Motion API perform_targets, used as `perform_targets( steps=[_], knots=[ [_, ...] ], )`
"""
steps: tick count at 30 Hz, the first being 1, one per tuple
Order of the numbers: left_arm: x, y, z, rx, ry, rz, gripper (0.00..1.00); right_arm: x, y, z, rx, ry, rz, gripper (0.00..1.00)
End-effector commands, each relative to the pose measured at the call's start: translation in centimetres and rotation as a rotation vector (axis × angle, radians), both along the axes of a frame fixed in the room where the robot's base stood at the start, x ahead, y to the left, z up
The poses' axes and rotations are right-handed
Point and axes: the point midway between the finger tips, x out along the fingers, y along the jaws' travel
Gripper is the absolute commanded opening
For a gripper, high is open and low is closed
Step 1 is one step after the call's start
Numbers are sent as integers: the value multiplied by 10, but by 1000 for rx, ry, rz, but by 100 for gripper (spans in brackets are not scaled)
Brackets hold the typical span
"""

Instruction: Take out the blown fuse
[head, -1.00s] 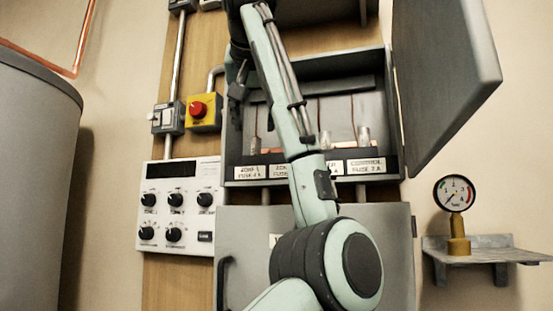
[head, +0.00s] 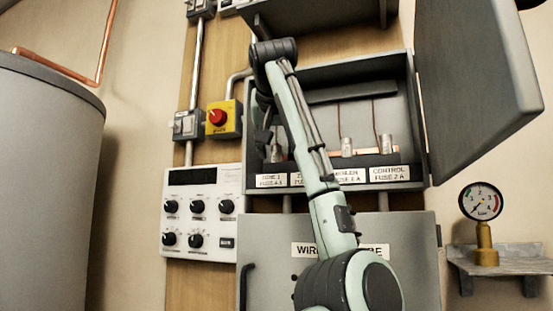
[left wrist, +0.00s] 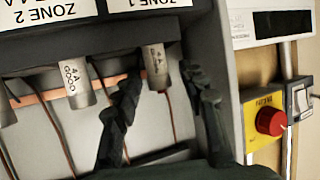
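The open fuse box (head: 420,130) holds fuses above labels. In the left wrist view, which is upside down, the silver Zone 1 fuse (left wrist: 155,68) sits between the two dark fingers of my left gripper (left wrist: 163,85), with gaps visible beside it. The Zone 2 fuse (left wrist: 75,85) is outside the fingers. In the head view, my left gripper (head: 264,133) is at the box's left end, partly hidden by my arm. The boiler fuse (head: 347,147) and control fuse (head: 387,143) stand to the right. I cannot tell which fuse is blown. My right gripper is out of view.
The box door (head: 475,85) hangs open on the right. A red button on a yellow box (head: 224,119) and a knob panel (head: 202,215) are on the left. A gauge (head: 481,205) stands on a shelf at right. A tank (head: 45,190) is far left.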

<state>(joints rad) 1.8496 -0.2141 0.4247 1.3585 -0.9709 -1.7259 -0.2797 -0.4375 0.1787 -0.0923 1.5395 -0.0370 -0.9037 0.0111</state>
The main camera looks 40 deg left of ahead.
Motion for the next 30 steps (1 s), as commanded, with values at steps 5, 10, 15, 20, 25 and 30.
perform_targets(
  steps=[5,10,15,20,25,30],
  knots=[
    [0,0,0,0,0,0,16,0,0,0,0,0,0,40],
    [0,0,0,0,0,0,0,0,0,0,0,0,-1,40],
    [0,0,1,1,-1,0,0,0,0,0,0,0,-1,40],
    [-1,0,3,1,-2,0,0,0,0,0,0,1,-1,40],
    [-1,0,15,1,-3,-1,0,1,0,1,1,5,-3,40],
    [-2,1,40,2,-3,0,0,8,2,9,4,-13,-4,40]
  ],
)
